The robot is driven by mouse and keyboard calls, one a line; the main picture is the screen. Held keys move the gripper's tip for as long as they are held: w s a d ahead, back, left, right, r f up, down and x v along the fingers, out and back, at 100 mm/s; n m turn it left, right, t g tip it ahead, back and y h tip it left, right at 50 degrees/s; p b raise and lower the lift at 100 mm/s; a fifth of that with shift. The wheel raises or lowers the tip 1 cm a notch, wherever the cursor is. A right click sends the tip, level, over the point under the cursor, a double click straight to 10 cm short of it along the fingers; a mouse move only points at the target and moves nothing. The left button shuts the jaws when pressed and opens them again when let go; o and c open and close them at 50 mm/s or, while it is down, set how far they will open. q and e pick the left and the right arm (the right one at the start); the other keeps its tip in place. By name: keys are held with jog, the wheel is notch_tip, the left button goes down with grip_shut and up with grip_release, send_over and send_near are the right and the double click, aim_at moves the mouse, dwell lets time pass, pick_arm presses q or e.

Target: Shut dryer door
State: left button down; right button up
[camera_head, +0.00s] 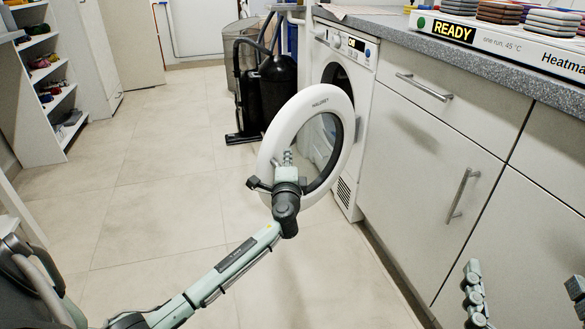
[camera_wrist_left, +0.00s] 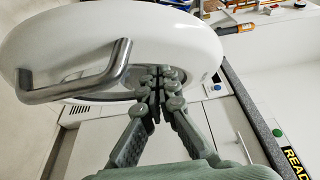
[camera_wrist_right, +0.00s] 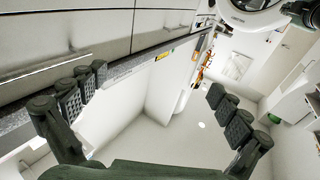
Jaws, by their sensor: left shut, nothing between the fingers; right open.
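The dryer (camera_head: 345,75) is the white machine at the end of the counter. Its round white door (camera_head: 297,112) with a dark glass middle stands wide open into the aisle. In the left wrist view the door (camera_wrist_left: 120,30) fills the upper left, with a metal handle (camera_wrist_left: 85,82). My left gripper (camera_head: 287,158) is shut and empty in front of the door's lower part; in the left wrist view its fingertips (camera_wrist_left: 160,85) are close to the door, and I cannot tell if they touch. My right gripper (camera_head: 522,280) is open and empty beside the cabinets; its fingers spread in the right wrist view (camera_wrist_right: 155,95).
White cabinets (camera_head: 430,160) with metal handles run along the right under a grey counter (camera_head: 480,45). A device reading READY (camera_head: 455,32) stands on it. A black vessel (camera_head: 277,85) stands behind the door. Shelves (camera_head: 45,80) line the left. The tiled floor (camera_head: 160,170) between is clear.

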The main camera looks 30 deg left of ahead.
pick_arm(q)
jog(key=shift+w+a, duration=0.25)
jog(key=shift+a, duration=0.8)
